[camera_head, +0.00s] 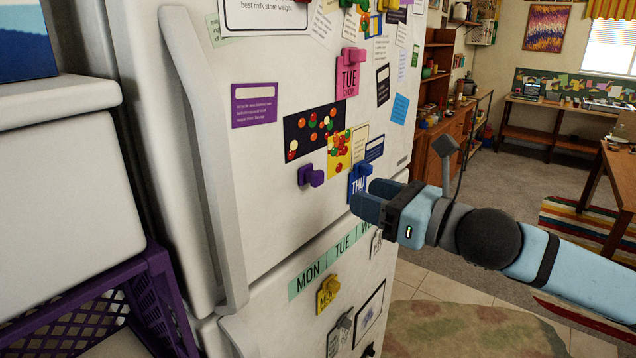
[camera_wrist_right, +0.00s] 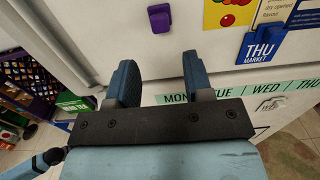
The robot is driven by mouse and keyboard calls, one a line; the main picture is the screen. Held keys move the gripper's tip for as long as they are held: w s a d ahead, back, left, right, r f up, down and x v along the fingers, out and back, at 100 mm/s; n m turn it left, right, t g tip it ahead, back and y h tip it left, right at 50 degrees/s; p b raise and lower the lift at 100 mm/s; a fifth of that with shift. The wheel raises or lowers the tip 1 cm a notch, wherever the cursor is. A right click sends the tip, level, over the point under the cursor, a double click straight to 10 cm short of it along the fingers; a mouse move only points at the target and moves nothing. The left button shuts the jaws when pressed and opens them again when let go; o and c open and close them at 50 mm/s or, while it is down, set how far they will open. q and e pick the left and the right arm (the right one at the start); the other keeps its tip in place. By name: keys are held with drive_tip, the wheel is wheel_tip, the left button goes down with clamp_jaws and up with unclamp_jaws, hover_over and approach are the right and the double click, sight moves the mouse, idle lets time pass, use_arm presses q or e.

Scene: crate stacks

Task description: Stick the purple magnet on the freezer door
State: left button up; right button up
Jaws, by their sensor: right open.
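The purple magnet (camera_head: 311,175), a small block, sits on the white upper fridge door (camera_head: 250,210), below a dark picture with coloured dots. It also shows in the right wrist view (camera_wrist_right: 159,18) at the top, just beyond the gap between the fingers. My right gripper (camera_head: 362,201) is open and empty. It is close to the door, to the right of and a little lower than the magnet, apart from it. In the head view the fingers overlap the lower part of the blue THU card (camera_head: 358,181). My left gripper is out of view.
A long door handle (camera_head: 205,150) runs down the left of the upper door. Other magnets and cards crowd the door, including a pink TUE card (camera_head: 348,77). A MON-TUE strip (camera_head: 330,256) is on the lower door. A purple crate (camera_head: 150,290) stands at left.

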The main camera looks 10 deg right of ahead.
sight(321, 180)
drive_tip(key=p+x, duration=0.1)
drive_tip(key=x, duration=0.7)
drive_tip(key=shift+w+r, duration=0.1)
drive_tip(key=shift+w+a+p, duration=0.45)
drive_tip(key=c, duration=0.6)
drive_tip(key=shift+v, duration=2.6)
drive_tip(key=shift+c, duration=0.3)
